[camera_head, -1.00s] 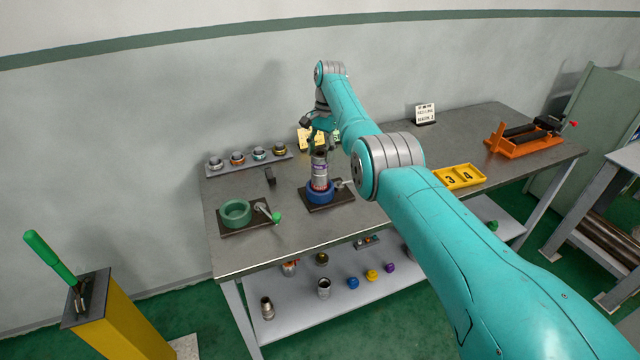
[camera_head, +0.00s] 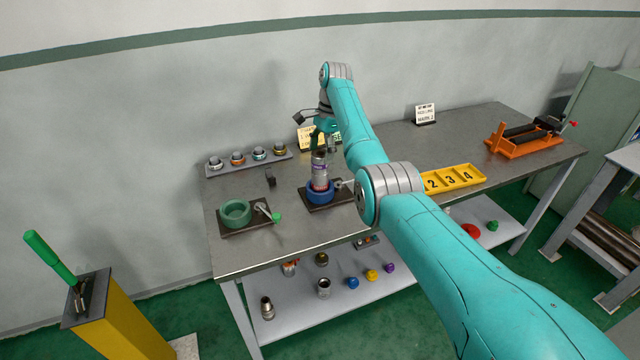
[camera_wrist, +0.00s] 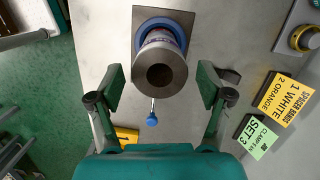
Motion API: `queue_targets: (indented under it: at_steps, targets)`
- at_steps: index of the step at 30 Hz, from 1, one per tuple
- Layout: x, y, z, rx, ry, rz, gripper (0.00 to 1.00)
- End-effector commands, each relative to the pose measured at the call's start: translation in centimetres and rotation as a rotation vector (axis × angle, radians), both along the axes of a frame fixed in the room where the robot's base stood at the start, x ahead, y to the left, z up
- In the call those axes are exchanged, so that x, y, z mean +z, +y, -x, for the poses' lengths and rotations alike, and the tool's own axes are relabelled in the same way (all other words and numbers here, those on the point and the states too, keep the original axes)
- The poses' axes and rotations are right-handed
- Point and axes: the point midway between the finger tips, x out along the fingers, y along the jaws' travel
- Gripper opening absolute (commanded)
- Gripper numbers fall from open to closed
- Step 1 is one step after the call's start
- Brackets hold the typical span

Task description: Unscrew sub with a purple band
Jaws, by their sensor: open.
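The sub with a purple band (camera_head: 319,168) is a grey metal cylinder standing upright in the blue vise (camera_head: 321,193) on the table. In the wrist view I look down on the sub's open top (camera_wrist: 160,70), with the blue vise ring (camera_wrist: 148,23) around its base and a blue-knobbed handle (camera_wrist: 152,119) below it. My gripper (camera_head: 324,142) is above the sub in the head view. Its two fingers (camera_wrist: 160,85) are spread on either side of the sub's top, apart from it. The gripper is open and empty. The band is mostly hidden in the wrist view.
A green vise (camera_head: 237,213) stands at the left. Several ringed parts sit on a rack (camera_head: 249,161) behind it. A yellow numbered tray (camera_head: 456,178) and an orange pipe stand (camera_head: 525,141) are to the right.

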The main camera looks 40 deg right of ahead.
Motion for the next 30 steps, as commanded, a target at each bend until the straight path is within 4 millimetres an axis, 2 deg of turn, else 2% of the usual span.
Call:
queue_targets:
  at_steps: [9, 17, 27, 30]
  targets:
    - [-0.1, 0.03, 0.16, -0.301, 0.0, 0.0, 0.78]
    - [-0.09, 0.07, 0.17, -0.432, 0.001, -0.001, 0.78]
    - [-0.09, 0.19, 0.24, -0.766, -0.001, 0.0, 0.78]
    - [-0.1, 0.19, 0.26, -0.816, 0.0, 0.0, 0.78]
